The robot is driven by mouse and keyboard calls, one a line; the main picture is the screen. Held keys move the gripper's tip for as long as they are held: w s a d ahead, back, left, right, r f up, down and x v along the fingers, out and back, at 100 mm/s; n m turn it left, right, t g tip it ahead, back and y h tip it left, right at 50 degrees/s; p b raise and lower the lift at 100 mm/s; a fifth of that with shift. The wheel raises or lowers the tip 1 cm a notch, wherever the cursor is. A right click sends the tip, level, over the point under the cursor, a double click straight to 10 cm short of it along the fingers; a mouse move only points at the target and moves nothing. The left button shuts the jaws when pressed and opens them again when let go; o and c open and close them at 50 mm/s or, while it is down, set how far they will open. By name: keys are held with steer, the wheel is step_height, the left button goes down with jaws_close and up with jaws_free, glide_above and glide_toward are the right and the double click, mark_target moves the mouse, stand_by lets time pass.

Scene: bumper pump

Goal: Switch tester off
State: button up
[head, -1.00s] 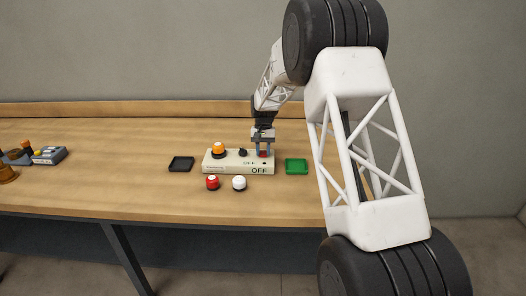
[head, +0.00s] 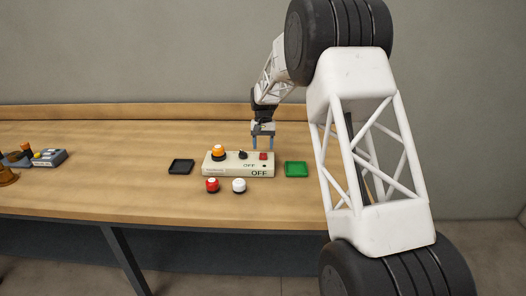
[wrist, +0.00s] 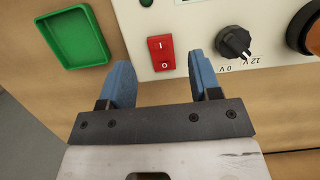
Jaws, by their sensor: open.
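The tester (head: 220,169) is a cream box on the wooden bench, with "OFF" lettering on its top and front. Its red rocker switch (head: 263,156) sits at the right end of its top; in the wrist view the red rocker (wrist: 162,52) shows "I" and "O" marks. A black knob (head: 243,154) and an orange button (head: 218,153) are to its left. My gripper (head: 263,147) is open and empty above and behind the switch. In the wrist view, the blue fingertips (wrist: 160,75) point toward the tester, with the rocker between and beyond them, apart from both.
A green tray (head: 296,169) lies right of the tester and a black tray (head: 181,166) left. A red button (head: 212,185) and a white button (head: 239,185) stand in front. A grey device (head: 49,157) is at far left. The bench between is clear.

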mark_target(264, 155)
steer(key=shift+v, duration=2.05)
steer(key=s+d+r+t, duration=0.1)
steer(key=s+d+r, duration=0.45)
steer(key=s, duration=0.45)
steer(key=s+d+r+t, duration=0.1)
steer(key=s+d+r, duration=0.4)
steer(key=s, duration=0.4)
steer(key=s+d+r+t, duration=0.1)
steer(key=s+d+r, duration=0.3)
steer(key=s+r, duration=0.45)
steer(key=s+d+f+t, duration=0.1)
steer(key=s+d+f, duration=0.1)
steer(key=s, duration=0.9)
steer(key=s+d+f, duration=0.2)
steer(key=s, duration=1)
steer(key=s+d+f+t, duration=0.1)
steer(key=s+d+f, duration=0.1)
steer(key=s, duration=0.9)
steer(key=shift+s+d+f+t, duration=0.2)
steer(key=shift+d+t, duration=0.1)
steer(key=shift+d, duration=0.25)
